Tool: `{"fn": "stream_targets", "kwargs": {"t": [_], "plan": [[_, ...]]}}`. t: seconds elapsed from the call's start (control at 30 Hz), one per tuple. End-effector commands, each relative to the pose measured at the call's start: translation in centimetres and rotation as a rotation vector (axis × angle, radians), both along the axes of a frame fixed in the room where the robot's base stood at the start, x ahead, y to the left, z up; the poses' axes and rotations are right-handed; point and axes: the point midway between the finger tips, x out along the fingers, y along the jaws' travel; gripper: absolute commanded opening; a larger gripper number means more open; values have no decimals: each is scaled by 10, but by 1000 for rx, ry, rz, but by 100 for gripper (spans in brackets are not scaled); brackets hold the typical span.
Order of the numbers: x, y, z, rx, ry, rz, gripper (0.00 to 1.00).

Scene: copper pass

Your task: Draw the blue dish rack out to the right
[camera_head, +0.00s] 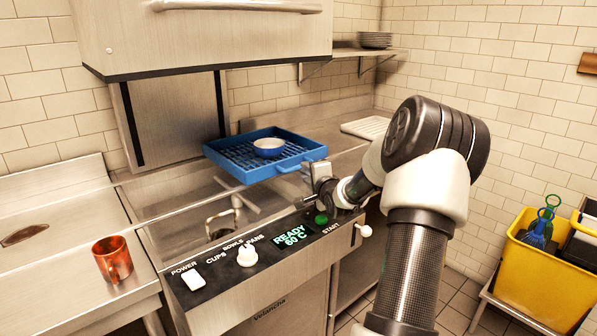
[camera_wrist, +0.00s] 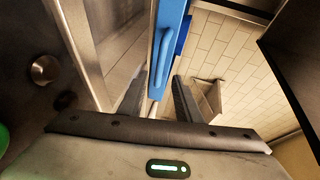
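My gripper (camera_head: 318,180) is at the rack's right front side, by the handle. In the wrist view the two dark fingers of my gripper (camera_wrist: 158,98) stand apart, with the handle's near end in line with the gap. I see no contact. My gripper hides part of the rack's right side in the head view.
The control panel (camera_head: 255,250) with knob and buttons lies just below my gripper. An orange copper mug (camera_head: 112,260) stands on the left counter. A metal counter extends right of the rack toward a pale ribbed tray (camera_head: 368,128). A yellow tub (camera_head: 553,268) stands far right.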

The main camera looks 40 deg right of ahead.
Motion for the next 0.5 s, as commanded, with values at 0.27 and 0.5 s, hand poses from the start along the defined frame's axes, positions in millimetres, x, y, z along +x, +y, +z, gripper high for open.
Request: {"fn": "stream_targets", "kwargs": {"t": [0.27,0.5], "plan": [[56,-18,-13,0,-1,1,31],[82,-27,-17,-1,-1,0,31]]}}
